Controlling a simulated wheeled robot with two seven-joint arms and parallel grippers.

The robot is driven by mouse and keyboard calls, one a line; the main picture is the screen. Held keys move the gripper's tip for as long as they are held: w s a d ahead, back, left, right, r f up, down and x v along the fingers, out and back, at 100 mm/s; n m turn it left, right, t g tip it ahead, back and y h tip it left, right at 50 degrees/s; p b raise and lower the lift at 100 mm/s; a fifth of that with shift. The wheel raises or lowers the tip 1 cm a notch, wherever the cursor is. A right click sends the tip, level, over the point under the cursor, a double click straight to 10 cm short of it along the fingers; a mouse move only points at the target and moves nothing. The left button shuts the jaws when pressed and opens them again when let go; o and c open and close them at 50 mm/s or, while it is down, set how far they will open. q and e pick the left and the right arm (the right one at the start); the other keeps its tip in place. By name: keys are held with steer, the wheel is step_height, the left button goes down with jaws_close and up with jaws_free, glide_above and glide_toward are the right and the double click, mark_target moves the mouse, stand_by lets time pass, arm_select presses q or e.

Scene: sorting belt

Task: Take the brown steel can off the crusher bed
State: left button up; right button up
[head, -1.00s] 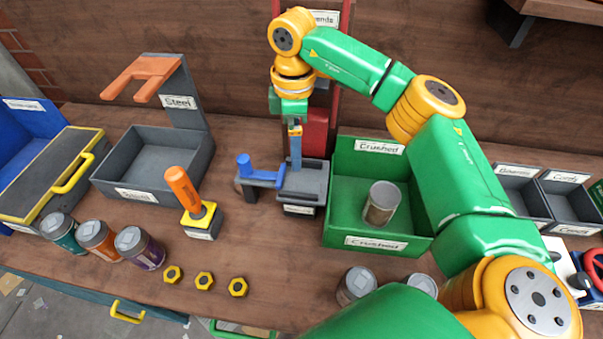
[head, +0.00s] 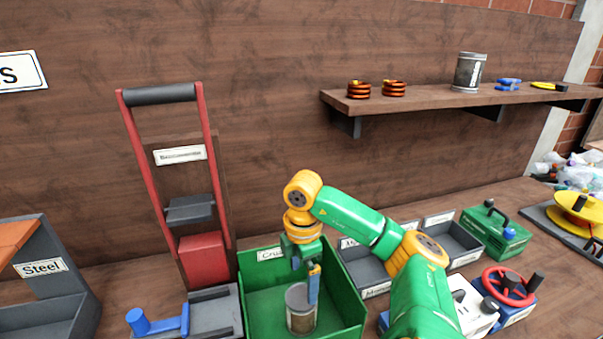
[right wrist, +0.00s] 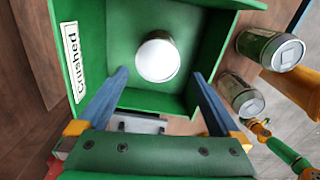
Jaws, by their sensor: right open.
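A can (head: 301,312) with a pale top and a brownish lower side stands upright in the green Crushed tray (head: 350,312). My right gripper (head: 311,284) is above that tray, beside and partly in front of the can in the head view. In the right wrist view its two blue fingers (right wrist: 159,75) are spread, with the pale can top (right wrist: 157,57) beyond and between them; nothing is gripped. The visible part of the grey crusher bed (head: 213,312), below the red crusher frame (head: 203,258), shows no can. My left gripper is out of view.
A blue handle (head: 160,325) projects left of the crusher bed. Grey bins (head: 450,240) stand right of the tray, with a red handwheel (head: 508,287) beyond. A wall shelf (head: 430,100) carries another can (head: 469,72). Two cans (right wrist: 262,48) (right wrist: 241,95) stand outside the tray.

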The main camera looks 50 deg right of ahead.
mark_target(301, 307)
steer(key=f+p, duration=0.2)
steer(key=f, duration=0.9)
steer(key=shift+w, duration=0.2)
steer(key=shift+w+f, duration=0.1)
steer(key=shift+f, duration=0.2)
steer(key=c, duration=1)
